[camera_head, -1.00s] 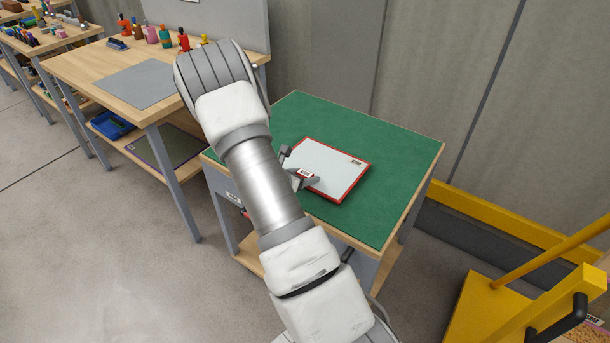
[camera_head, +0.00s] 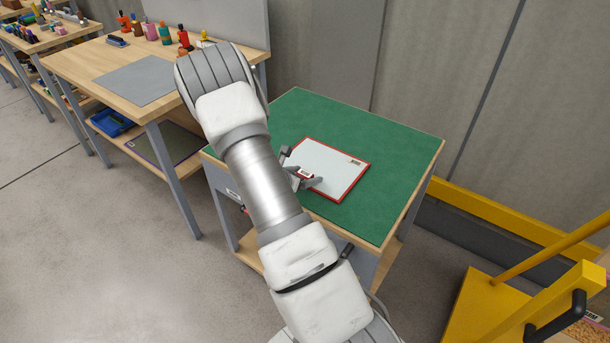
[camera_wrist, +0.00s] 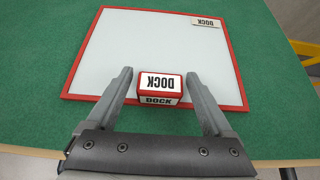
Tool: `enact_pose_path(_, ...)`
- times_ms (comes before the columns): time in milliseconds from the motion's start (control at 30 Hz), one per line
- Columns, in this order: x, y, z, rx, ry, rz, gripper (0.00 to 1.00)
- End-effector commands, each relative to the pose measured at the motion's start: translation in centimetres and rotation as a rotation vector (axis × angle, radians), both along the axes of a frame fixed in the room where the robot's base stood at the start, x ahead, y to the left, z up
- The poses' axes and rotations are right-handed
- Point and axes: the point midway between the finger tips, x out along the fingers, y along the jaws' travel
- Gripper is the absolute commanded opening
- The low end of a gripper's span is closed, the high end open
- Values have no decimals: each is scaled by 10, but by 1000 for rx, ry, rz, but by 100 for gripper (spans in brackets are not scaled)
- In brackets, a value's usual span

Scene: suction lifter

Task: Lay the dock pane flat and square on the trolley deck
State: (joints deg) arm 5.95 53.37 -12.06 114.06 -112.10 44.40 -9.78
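The dock pane (camera_head: 335,165) is a white sheet with a red rim and a small DOCK label. It lies flat on the green bench top; the wrist view shows it too (camera_wrist: 150,45). A small red block labelled DOCK (camera_wrist: 160,88) sits at the pane's near edge; whether it is fixed to the pane I cannot tell. My gripper (camera_wrist: 160,75) is open, one finger on each side of this block, with narrow gaps visible. In the head view my gripper (camera_head: 302,170) is low at the pane's left edge, partly hidden by my arm.
The green-topped bench (camera_head: 400,155) is otherwise clear around the pane. A yellow trolley-like frame with a slanted bar (camera_head: 545,250) stands at the lower right. A wooden workbench (camera_head: 75,65) with bottles stands at the left. A wall is behind.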

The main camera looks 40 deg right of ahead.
Motion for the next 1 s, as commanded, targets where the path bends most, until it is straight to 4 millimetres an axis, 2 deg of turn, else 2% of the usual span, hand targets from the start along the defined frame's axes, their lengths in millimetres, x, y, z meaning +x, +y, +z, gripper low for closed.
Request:
enact_pose_path(300, -1, 2, -3, 7, 5, 1, 97)
enact_pose_path(467, -2, 10, 3, 5, 3, 3, 97)
enact_pose_path(567, -6, 23, 12, 6, 2, 4, 97)
enact_pose_path(1000, -30, 109, 69, 4, -1, 5, 97)
